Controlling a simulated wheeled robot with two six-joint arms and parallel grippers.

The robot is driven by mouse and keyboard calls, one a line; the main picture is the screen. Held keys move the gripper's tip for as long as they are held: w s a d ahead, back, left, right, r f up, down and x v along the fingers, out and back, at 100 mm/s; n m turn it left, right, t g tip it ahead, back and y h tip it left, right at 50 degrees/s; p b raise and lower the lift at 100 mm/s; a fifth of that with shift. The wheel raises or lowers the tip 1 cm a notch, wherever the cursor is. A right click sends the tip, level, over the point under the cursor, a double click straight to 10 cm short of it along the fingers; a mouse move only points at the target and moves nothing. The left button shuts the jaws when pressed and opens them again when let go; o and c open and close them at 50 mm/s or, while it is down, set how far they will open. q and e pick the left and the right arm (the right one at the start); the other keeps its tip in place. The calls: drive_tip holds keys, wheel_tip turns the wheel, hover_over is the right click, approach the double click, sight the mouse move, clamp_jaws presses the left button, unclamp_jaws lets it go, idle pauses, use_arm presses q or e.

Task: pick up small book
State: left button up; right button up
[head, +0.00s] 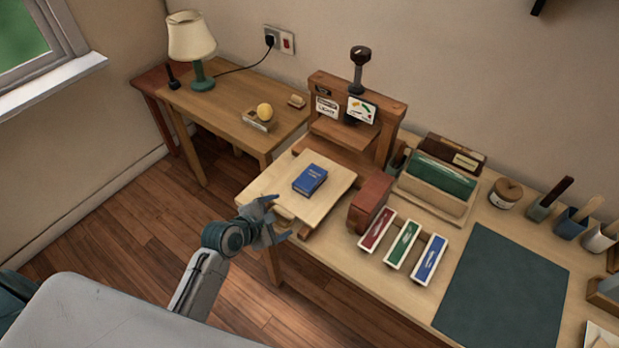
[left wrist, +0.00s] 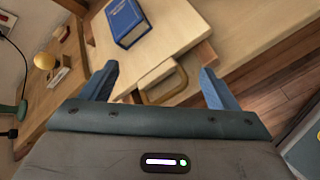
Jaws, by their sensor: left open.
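The small blue book (head: 310,179) lies flat on a pale wooden board (head: 335,173) at the left end of the long workbench. In the left wrist view the book (left wrist: 127,22) is beyond the fingertips, a little left of centre. My left gripper (head: 280,217) is open and empty, short of the board's front edge, with the book ahead of it. Its two blue fingers (left wrist: 158,80) stand wide apart, with a wooden handle (left wrist: 165,84) showing between them. My right gripper is not in view.
A wooden press (head: 357,115) stands behind the board. A dark red block (head: 370,204) stands right of it, then three narrow trays (head: 403,243) and a dark green mat (head: 505,289). A side table (head: 235,95) with a lamp (head: 193,45) stands at the back left.

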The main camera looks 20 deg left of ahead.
sight(305, 183)
use_arm(q)
drive_tip(key=w+n, duration=0.2)
drive_tip(key=n, duration=0.1)
drive_tip(key=w+n+t, duration=0.1)
drive_tip(key=w+n, duration=0.1)
drive_tip(key=w+r+n+t, duration=0.1)
drive_tip(key=w+n, duration=0.2)
drive_tip(key=shift+a+n, duration=0.3)
drive_tip(key=x, duration=0.5)
drive_tip(key=shift+w+d, duration=0.15)
drive_tip(key=shift+w, duration=0.05)
drive_tip(key=shift+d+p+x, duration=0.15)
drive_tip(key=shift+p+x, duration=0.05)
drive_tip(key=shift+x, duration=1.15)
drive_tip(key=shift+d+p+x, duration=0.15)
drive_tip(key=shift+p+x, duration=0.05)
drive_tip(key=shift+x, duration=1.1)
drive_tip(key=shift+s+f, duration=0.1)
drive_tip(key=shift+s, duration=0.1)
drive_tip(key=shift+c, duration=0.2)
drive_tip(key=c, duration=1.1)
